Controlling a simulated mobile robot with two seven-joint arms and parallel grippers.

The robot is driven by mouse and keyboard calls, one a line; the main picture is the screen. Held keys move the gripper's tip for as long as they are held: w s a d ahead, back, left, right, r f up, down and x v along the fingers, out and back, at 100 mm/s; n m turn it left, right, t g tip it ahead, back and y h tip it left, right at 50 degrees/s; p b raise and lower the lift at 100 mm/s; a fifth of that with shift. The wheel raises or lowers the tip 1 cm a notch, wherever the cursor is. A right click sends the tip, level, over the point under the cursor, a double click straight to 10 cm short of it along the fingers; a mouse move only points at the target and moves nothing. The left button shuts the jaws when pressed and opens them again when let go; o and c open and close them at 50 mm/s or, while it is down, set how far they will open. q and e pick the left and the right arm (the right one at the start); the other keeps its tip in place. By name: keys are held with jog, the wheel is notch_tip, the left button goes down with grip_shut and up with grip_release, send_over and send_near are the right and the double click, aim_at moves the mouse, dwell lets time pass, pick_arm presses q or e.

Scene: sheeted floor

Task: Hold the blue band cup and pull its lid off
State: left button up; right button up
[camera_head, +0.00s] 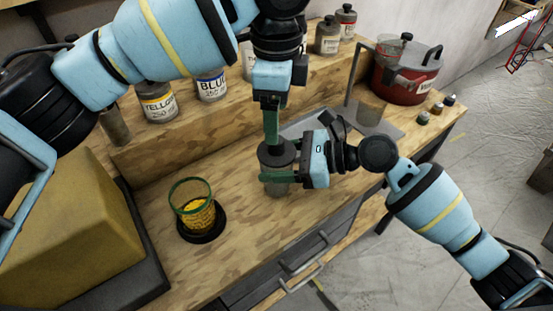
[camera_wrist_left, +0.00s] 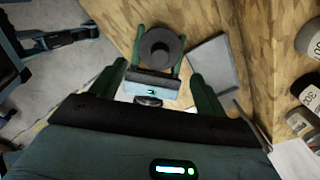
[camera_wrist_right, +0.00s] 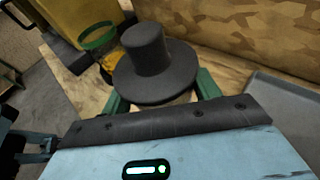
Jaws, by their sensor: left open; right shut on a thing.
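The cup (camera_head: 277,189) stands upright on the wooden bench, mostly hidden under its dark grey lid (camera_head: 268,156); I cannot make out its blue band. The lid, broad-brimmed with a tall round knob, is on the cup and fills the middle of the right wrist view (camera_wrist_right: 152,82). My right gripper (camera_head: 280,170) comes in from the right and is shut around the cup just below the brim. My left gripper (camera_head: 271,138) points down over the lid, open. In the left wrist view its fingers (camera_wrist_left: 160,90) are spread, with the lid (camera_wrist_left: 160,50) beyond them, not gripped.
A green-rimmed glass of yellow pieces (camera_head: 194,209) stands on a black coaster to the left. Labelled bottles (camera_head: 212,86) line the raised shelf behind. A grey tray (camera_head: 303,124) lies behind the cup, and a red pot (camera_head: 406,75) stands at the back right.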

pick_arm(q)
jog(key=shift+r+m, duration=0.35)
jog(key=shift+m, duration=0.25)
jog(key=c, duration=0.4)
notch_tip(320, 180, up, 6)
jog(key=m, duration=1.1)
jog(key=shift+c, duration=0.2)
notch_tip(320, 180, down, 12)
grip_shut()
jog(key=shift+r, duration=0.1)
jog(key=shift+r, duration=0.25)
jog(key=shift+r, duration=0.75)
